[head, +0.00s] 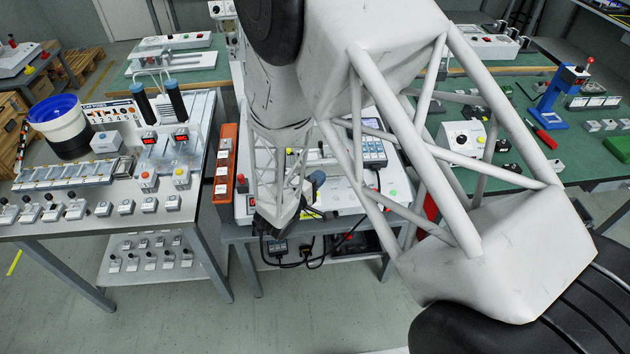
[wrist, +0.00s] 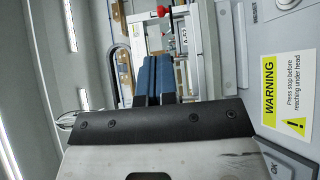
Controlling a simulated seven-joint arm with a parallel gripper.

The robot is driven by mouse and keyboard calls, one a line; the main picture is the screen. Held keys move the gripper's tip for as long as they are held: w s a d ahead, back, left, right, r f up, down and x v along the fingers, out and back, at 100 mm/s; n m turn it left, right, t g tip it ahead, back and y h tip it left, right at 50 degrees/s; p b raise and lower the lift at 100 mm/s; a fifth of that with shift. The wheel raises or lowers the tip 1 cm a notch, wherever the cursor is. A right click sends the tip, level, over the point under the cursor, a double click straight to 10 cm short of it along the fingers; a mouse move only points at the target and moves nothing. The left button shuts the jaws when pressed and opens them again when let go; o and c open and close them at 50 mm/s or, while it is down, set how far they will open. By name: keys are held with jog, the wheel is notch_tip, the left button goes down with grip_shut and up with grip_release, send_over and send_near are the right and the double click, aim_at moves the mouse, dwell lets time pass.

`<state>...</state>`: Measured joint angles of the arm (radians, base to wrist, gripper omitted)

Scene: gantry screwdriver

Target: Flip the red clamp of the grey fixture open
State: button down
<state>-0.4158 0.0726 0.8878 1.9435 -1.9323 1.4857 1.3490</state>
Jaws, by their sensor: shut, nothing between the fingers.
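My gripper (wrist: 158,58) shows in the wrist view as two blue fingers pressed together, empty, pointing up the picture. Just beyond the fingertips, a red knob (wrist: 161,11) sits in front of a pale frame (wrist: 183,28) with a label. I cannot tell whether this knob belongs to the red clamp. I cannot make out the grey fixture or its clamp clearly in either view. In the head view my arm covers much of the middle bench, and my fingers cannot be told apart there.
A grey panel with a yellow warning label (wrist: 287,95) is close on the right in the wrist view. In the head view, an orange-red box (head: 225,165) stands at the middle bench's left edge. Black cables (head: 310,252) hang at its front. A blue press (head: 556,95) stands on the right bench.

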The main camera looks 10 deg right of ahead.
jog(key=shift+x, duration=5.6)
jog(key=shift+s+d, duration=0.15)
jog(key=shift+d, duration=0.4)
jog(key=shift+s+d, duration=0.1)
jog(key=shift+d, duration=0.45)
jog(key=shift+w+d, duration=0.25)
jog(key=shift+d, duration=0.45)
jog(key=shift+w+d, duration=0.3)
jog(key=shift+d, duration=0.4)
jog(key=shift+w+d, duration=0.25)
jog(key=shift+d, duration=0.45)
jog(key=shift+w+d+n+t+y, duration=0.15)
jog(key=shift+n+t+y, duration=0.15)
jog(key=shift+y, duration=0.1)
jog(key=shift+w+d+n+t+y, duration=0.1)
jog(key=shift+w+n+t+y, duration=0.1)
jog(key=shift+n+t+y, duration=0.35)
jog(key=shift+w+d+n+t+y, duration=0.2)
jog(key=shift+n+t+y, duration=0.2)
jog(key=shift+y, duration=0.25)
